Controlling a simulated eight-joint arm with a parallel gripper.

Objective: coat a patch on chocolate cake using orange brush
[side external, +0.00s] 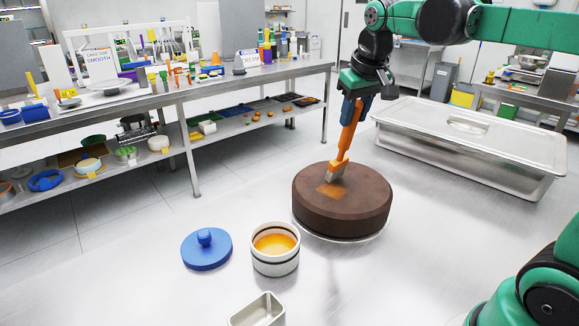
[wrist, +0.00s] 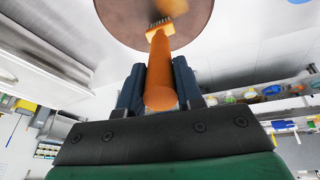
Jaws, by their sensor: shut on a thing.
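The round chocolate cake (side external: 365,208) sits on a thin plate on the steel table. An orange-brown glazed patch (side external: 327,190) shows on the left part of its top. My gripper (side external: 354,106) is shut on the handle of the orange brush (side external: 348,135) above the cake. The brush points down, slightly tilted, with its bristles at the cake top beside the patch; I cannot tell if they touch. In the wrist view the brush (wrist: 161,68) lies between my gripper's fingers (wrist: 160,88), with the cake (wrist: 125,18) beyond the bristles. The patch is partly cut off there.
A white pot (side external: 275,262) of orange glaze stands open left of the cake. A blue lid (side external: 206,249) lies beside it. A small metal tin (side external: 258,311) is at the front. A large lidded steel pan (side external: 470,140) stands behind right.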

